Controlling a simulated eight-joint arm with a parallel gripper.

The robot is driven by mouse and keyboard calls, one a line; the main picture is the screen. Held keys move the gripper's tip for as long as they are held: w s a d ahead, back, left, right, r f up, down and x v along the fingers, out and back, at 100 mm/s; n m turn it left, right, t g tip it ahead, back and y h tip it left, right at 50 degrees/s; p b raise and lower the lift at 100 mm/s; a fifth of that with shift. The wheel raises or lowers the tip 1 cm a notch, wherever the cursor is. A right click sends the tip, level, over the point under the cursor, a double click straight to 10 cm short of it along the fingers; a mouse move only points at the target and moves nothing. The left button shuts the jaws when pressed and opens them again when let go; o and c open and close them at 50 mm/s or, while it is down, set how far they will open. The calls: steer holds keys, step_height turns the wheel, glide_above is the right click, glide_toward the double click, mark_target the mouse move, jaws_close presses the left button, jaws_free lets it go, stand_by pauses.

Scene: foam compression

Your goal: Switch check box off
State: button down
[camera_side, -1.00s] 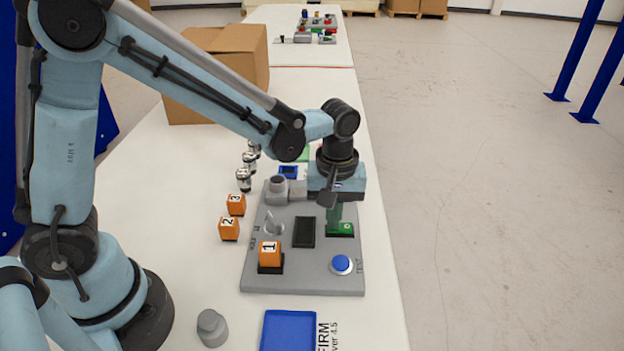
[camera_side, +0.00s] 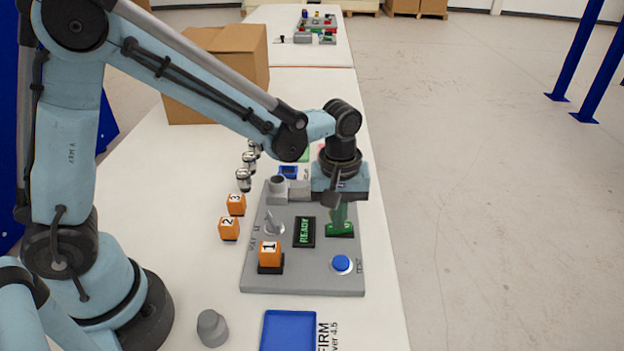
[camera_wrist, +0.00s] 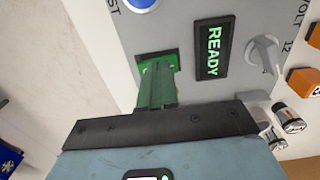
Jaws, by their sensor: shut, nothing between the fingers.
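The check box is a grey panel (camera_side: 300,280) lying flat on the table. Its small display (camera_side: 304,231) is lit with green READY; the wrist view shows the same display (camera_wrist: 214,48). A green switch (camera_side: 346,234) in a dark frame sits right of the display; part of it shows in the wrist view (camera_wrist: 146,60). My gripper (camera_side: 340,224) is shut and empty, its green fingers pointing down at the switch. In the wrist view the fingertips (camera_wrist: 160,68) cover most of the switch, so I cannot tell whether they touch it.
The panel also carries a blue TEST button (camera_side: 341,263), a grey rotary knob (camera_side: 273,226) and an orange block marked 1 (camera_side: 269,254). Orange blocks 2 (camera_side: 229,229) and 3 (camera_side: 237,205) stand left of it. A blue tray (camera_side: 289,330) and grey cylinder (camera_side: 212,327) are in front.

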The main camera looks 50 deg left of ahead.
mark_target(329, 228)
steer(key=shift+w+d+r, duration=0.1)
steer(key=shift+w+d, duration=0.05)
steer(key=shift+d, duration=0.05)
steer(key=shift+r, duration=0.1)
step_height(329, 228, up, 14)
steer(key=s+a, duration=0.1)
steer(key=shift+s+a, duration=0.25)
steer(key=shift+a, duration=0.05)
stand_by(0.4)
steer(key=shift+f, duration=0.2)
